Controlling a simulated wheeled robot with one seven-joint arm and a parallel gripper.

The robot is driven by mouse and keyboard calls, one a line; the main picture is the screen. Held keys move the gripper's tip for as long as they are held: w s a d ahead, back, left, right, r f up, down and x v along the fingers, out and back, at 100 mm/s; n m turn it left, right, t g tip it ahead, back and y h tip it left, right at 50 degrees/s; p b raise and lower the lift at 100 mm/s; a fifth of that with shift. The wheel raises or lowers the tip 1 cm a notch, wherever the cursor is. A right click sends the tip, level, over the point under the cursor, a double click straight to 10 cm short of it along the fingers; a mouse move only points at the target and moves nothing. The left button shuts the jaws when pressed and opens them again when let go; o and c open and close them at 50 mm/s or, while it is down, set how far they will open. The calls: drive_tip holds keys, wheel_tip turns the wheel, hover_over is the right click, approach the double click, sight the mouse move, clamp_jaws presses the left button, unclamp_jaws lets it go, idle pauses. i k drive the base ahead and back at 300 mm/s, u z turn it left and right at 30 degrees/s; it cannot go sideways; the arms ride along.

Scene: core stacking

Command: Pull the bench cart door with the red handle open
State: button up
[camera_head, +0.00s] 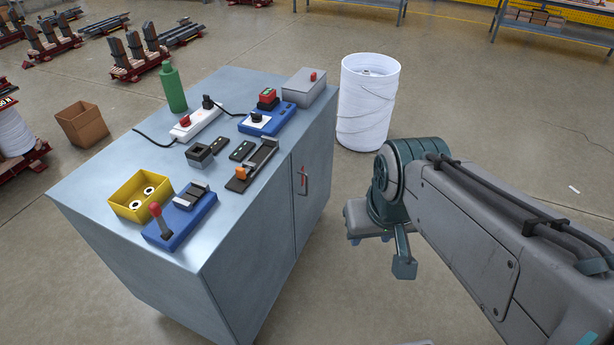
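The bench cart (110,175) is a grey-blue metal cabinet left of centre, with its door side facing right. A door (316,165) on that side carries a small upright red handle (303,178) near a vertical seam. The door looks shut, flush with the cart side. My gripper (379,241) hangs below the teal wrist, to the right of the cart and apart from the handle. Its fingers are small and partly hidden by the wrist, so their opening is unclear. I see nothing held in it.
The cart top holds a green bottle (173,88), a yellow bin (142,194), a blue lever box (181,220) and several other fixtures. A white barrel (368,105) stands behind the wrist. A cardboard box (82,125) is left. Floor between cart and gripper is clear.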

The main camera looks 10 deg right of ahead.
sight(311, 160)
drive_tip(key=z, duration=0.05)
drive_tip(key=i, duration=0.9)
drive_tip(key=z, duration=0.25)
